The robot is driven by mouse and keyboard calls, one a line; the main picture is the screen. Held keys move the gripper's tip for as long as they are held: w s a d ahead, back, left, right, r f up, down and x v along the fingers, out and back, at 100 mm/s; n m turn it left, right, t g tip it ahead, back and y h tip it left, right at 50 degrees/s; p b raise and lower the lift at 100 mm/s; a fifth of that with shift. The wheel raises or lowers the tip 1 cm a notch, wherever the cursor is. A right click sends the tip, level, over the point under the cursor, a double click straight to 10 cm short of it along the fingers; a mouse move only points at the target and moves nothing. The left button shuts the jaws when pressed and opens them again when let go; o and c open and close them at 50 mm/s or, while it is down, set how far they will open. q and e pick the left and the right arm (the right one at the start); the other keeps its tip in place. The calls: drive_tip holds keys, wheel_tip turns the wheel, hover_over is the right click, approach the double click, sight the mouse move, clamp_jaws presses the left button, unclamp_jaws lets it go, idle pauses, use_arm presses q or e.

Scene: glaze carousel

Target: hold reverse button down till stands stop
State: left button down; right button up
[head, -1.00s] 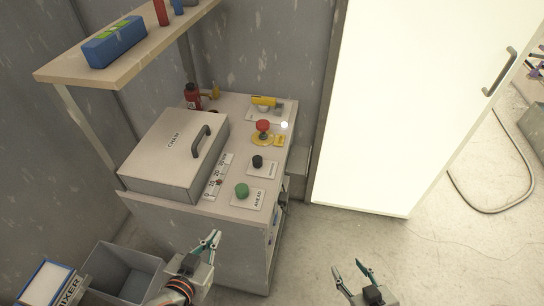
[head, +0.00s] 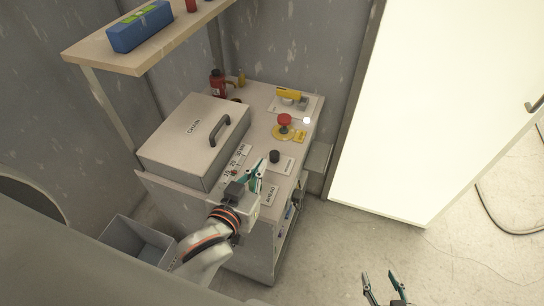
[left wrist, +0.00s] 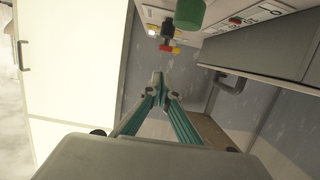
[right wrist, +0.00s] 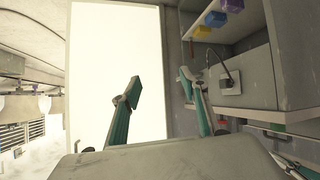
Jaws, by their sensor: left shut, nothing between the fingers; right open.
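The control desk (head: 262,112) carries a black button (head: 274,156), whose label is too small to read. It also shows in the left wrist view (left wrist: 168,29). A green button (left wrist: 190,14) sits nearer in the left wrist view; in the head view my left gripper hides it, beside the AHEAD label (head: 270,194). My left gripper (head: 262,170) is shut and empty, at the desk's near end, just short of the black button. I see no press on either button. My right gripper (head: 384,282) is open and empty, low over the floor. No stands are identifiable.
A red mushroom button (head: 285,119) on a yellow base and a yellow-handled switch (head: 289,94) sit farther back. The CHAIN box (head: 195,133) borders the buttons on the left. A shelf (head: 120,58) overhangs at upper left. A bright door panel (head: 400,130) stands to the right.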

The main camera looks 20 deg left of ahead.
use_arm(q)
hover_over(274, 156)
drive_tip(key=s, duration=0.2)
wheel_tip(274, 156, down, 2)
wheel_tip(274, 156, down, 3)
drive_tip(key=shift+s+r, duration=0.1)
drive_tip(key=shift+s, duration=0.05)
drive_tip(key=shift+f, duration=0.7)
use_arm(e)
drive_tip(key=shift+w+a+r, duration=0.15)
drive_tip(key=shift+a, duration=0.05)
use_arm(q)
drive_tip(key=shift+s, duration=0.1)
use_arm(e)
drive_tip(key=shift+d, duration=0.1)
